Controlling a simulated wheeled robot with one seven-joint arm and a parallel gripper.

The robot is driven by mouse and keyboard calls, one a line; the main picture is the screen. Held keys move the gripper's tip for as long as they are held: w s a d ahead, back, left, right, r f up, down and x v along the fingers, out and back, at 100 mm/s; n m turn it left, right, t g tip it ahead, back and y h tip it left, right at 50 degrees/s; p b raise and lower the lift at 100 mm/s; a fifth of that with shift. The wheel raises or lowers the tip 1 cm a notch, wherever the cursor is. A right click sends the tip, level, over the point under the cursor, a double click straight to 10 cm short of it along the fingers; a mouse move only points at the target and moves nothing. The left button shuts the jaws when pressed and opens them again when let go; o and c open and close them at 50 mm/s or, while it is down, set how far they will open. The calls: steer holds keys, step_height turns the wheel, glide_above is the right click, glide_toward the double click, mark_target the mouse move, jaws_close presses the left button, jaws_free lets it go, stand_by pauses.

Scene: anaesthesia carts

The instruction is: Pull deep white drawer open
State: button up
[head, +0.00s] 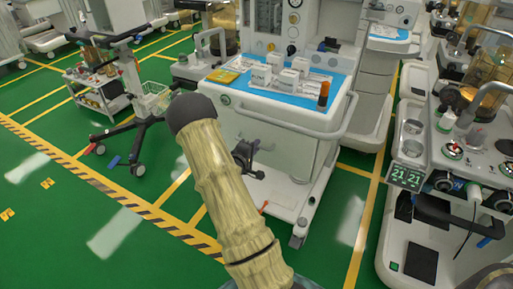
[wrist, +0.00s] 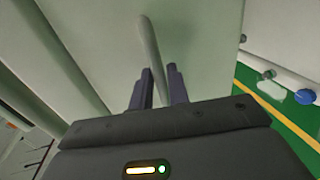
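The deep white drawer (head: 290,154) is the broad plain front below the worktop of the cart in the middle of the head view. It looks flush with the cart body. In the wrist view its pale front (wrist: 205,45) fills the middle, with a slim light bar handle (wrist: 149,45) standing out from it. My gripper (wrist: 160,80) has its two dark fingers on either side of the handle, with a narrow gap showing on the right side.
The cart's worktop (head: 228,86) carries small boxes and a brown bottle, with a curved push rail (head: 290,131) above the drawer. Another machine (head: 423,215) stands close at right. A wheeled stand (head: 134,100) is at left.

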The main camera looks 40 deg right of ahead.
steer(key=shift+w+d+f, duration=0.1)
steer(key=shift+w+d, duration=0.15)
steer(key=shift+d, duration=0.4)
jaws_close()
steer(key=shift+a, duration=0.1)
